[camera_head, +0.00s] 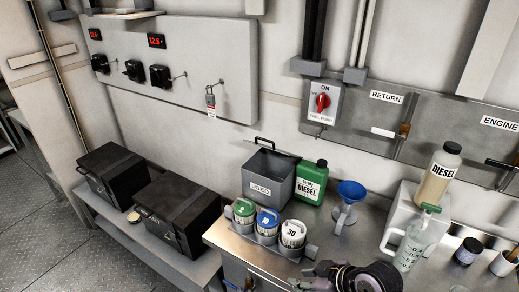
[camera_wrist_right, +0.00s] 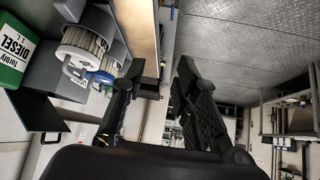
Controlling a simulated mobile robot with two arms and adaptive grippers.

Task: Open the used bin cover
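The grey used bin (camera_head: 259,189), labelled USED, stands on the metal counter against the wall. Its dark inside shows from above. Its cover (camera_head: 287,156) looks raised at the back, with a black handle (camera_head: 265,142) on top. In the right wrist view the grey bin (camera_wrist_right: 66,72) is at the left, with the dark cover panel (camera_wrist_right: 38,110) sticking out from it. My right gripper (camera_head: 306,275) is low in the head view, in front of the counter and apart from the bin. Its fingers (camera_wrist_right: 163,72) are spread and empty. My left gripper is out of view.
Three labelled filter cans (camera_head: 267,222) sit in a holder before the bin. A green diesel can (camera_head: 311,181) and blue funnel (camera_head: 350,192) stand to its right. Bottles (camera_head: 409,247) stand farther right. Two black cases (camera_head: 178,211) are on a lower bench at left.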

